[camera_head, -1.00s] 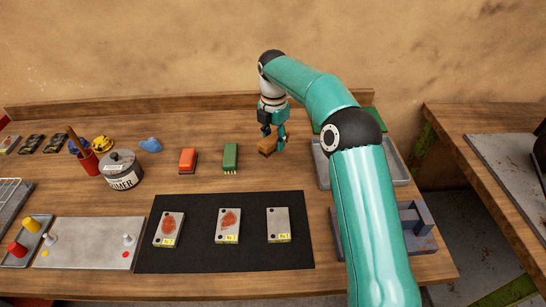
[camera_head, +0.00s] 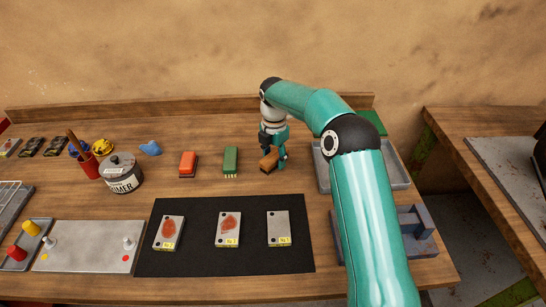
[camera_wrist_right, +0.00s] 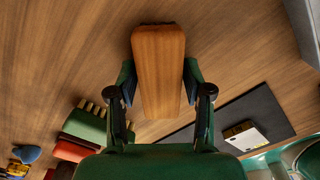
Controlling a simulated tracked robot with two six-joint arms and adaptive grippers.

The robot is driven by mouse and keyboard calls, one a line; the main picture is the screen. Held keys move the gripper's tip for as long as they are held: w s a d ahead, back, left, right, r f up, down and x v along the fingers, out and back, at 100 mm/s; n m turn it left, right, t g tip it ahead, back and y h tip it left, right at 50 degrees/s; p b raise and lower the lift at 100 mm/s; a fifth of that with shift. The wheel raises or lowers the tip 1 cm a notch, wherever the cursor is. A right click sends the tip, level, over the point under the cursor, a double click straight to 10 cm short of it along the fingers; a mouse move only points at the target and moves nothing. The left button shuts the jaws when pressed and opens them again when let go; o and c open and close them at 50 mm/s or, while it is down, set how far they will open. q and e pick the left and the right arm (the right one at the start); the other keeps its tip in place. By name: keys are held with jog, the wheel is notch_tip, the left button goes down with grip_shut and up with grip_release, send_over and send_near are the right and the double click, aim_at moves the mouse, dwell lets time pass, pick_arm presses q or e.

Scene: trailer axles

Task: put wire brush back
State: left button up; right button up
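The wire brush, a brown wooden block (camera_head: 269,160), is in my right gripper (camera_head: 276,157) over the bench, to the right of the green brush. The wrist view shows its wooden back (camera_wrist_right: 158,70) between the two fingers (camera_wrist_right: 160,88), which press on its sides. Its underside is hidden, and I cannot tell whether it touches the bench. My left gripper is out of view.
A green brush (camera_head: 231,160) and a red-orange block (camera_head: 188,163) stand left of it. The black mat (camera_head: 190,260) with several plates lies in front. A grey tray (camera_head: 398,172) is at right, partly behind my arm.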

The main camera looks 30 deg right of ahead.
aim_at(274, 155)
jog(key=shift+o, duration=0.5)
notch_tip(274, 155, up, 12)
jog(key=p, duration=0.1)
jog(key=shift+r, duration=0.1)
dwell(0.6)
